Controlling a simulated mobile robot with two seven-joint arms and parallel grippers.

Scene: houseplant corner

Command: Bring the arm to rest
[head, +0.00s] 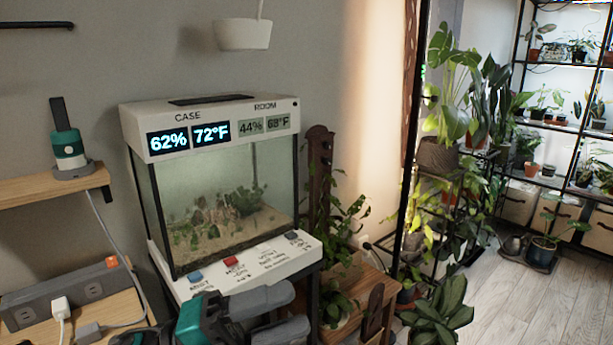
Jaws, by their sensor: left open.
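My left gripper (295,310), teal and dark grey, shows at the bottom of the head view, in front of the terrarium case's white front ledge. Its two dark fingers point right and stand apart, with nothing seen between them. The lower finger is partly cut off by the bottom edge. The terrarium case (217,122) has a white top with lit readouts: 62% and 72°F under CASE, 44% and 68°F under ROOM. A blue button (196,277) and a red button (231,261) sit on its ledge (275,262). My right gripper is not in view.
A wooden shelf (35,190) at left holds a teal and grey device (69,148). Below it is a power strip (65,296) with a white plug. A wooden plant stand (372,290) and several potted plants stand at right. Open floor (540,315) lies at far right.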

